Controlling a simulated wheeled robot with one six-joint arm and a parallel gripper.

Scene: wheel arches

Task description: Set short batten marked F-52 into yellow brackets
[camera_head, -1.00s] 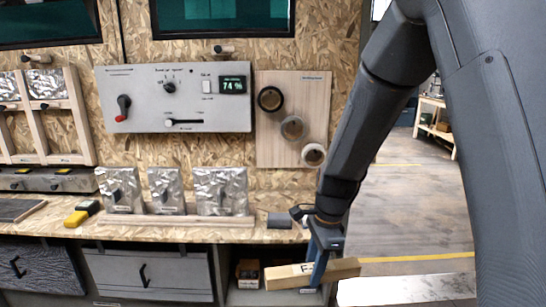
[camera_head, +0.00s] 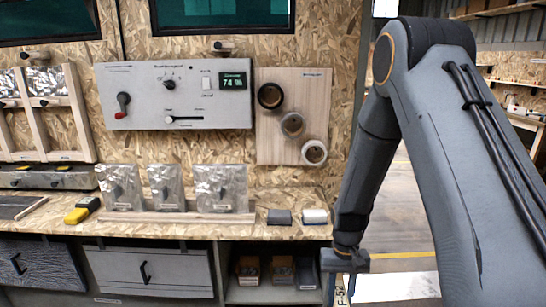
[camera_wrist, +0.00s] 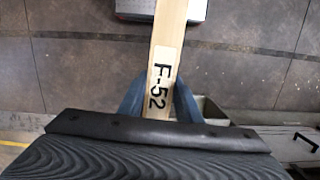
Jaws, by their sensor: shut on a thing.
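My gripper (camera_wrist: 158,108) is shut on the short batten (camera_wrist: 172,30), a pale wooden bar with a white label reading F-52. In the wrist view its blue fingers press on both sides of the batten, which runs up out of the top of the picture. In the head view my gripper (camera_head: 345,268) hangs low in front of the bench's right end. Only a small part of the labelled batten (camera_head: 340,296) shows below it, cut off by the bottom edge. I cannot make out any yellow brackets in either view.
The bench (camera_head: 150,229) carries foil-covered pieces (camera_head: 220,188), a yellow-and-black item (camera_head: 78,213), a dark grey block (camera_head: 279,217) and a white-topped block (camera_head: 315,216). Boxes (camera_head: 282,269) fill the shelf below. Open floor (camera_head: 400,215) lies to the right.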

